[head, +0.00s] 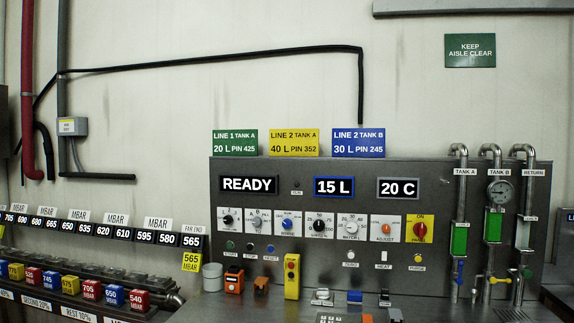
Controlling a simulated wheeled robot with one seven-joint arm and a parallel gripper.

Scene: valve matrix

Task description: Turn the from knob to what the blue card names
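The blue card (358,142) stands on top of the grey control panel (280,178), right of a green card (235,143) and a yellow card (294,142). It reads LINE 2, TANK B, 30 L, PIN 245. A row of several knobs runs across the panel under the displays. The second knob from the left (258,224) is grey on a white plate with an A at its left; it may be the from knob, but its caption and exact pointer direction are too small to tell. My gripper is not in view.
Displays read READY (248,184), 15 L (333,187) and 20 C (398,188). Tank pipes with valves (494,225) stand at the right. A yellow button box (292,277) and other small items line the ledge before the panel. Labelled blocks fill the bench at left.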

